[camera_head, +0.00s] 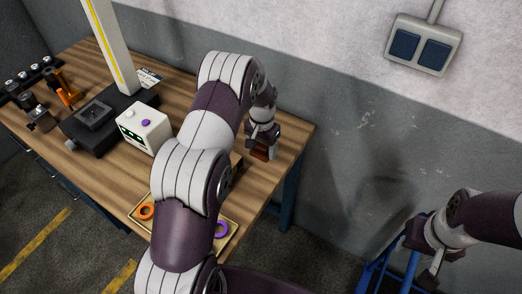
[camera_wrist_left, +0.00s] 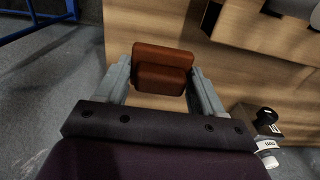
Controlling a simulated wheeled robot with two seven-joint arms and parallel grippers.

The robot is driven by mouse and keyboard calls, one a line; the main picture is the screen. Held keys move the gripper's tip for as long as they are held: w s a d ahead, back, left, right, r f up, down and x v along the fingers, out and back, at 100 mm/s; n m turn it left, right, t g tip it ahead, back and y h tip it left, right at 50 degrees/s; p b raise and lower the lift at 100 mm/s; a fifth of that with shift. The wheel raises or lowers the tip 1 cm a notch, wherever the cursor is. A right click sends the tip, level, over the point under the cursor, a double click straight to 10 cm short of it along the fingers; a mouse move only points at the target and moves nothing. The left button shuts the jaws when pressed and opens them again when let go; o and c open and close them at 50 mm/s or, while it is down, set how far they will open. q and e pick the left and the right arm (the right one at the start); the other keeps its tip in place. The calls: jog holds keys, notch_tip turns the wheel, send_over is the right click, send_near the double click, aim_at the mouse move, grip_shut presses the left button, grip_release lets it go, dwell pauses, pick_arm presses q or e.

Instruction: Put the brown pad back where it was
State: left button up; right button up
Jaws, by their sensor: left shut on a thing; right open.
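The brown pad (camera_head: 262,153) is near the back right edge of the wooden bench. In the left wrist view it shows as a reddish-brown block (camera_wrist_left: 160,80) between the fingers, with a brown upper part (camera_wrist_left: 165,55) just beyond; I cannot tell whether both are one piece. My left gripper (camera_head: 262,143) points down and is shut on the pad. It also shows in the left wrist view (camera_wrist_left: 160,88). Whether the pad touches the bench is unclear. My right gripper (camera_head: 424,258) is open and empty, off the bench at the lower right. My left arm hides the bench's middle.
On the wooden bench (camera_head: 275,185) stand a white box (camera_head: 144,131) with buttons, a black base (camera_head: 100,120) with a tall white column (camera_head: 108,45), and small tools at far left. A tray (camera_head: 137,215) holds an orange ring (camera_head: 146,211) and a purple ring (camera_head: 221,229). A wall rises behind.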

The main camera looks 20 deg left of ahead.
aim_at(261, 154)
pick_arm(q)
jog(key=shift+w+a+f, duration=0.25)
jog(key=shift+w, duration=0.05)
notch_tip(261, 154, down, 4)
jog(key=shift+w+r+p, duration=0.1)
jog(key=shift+r+p, duration=0.05)
jog(key=shift+p, duration=0.75)
jog(key=shift+a+f, duration=0.1)
jog(key=shift+f, duration=0.3)
jog(key=o, duration=1.1)
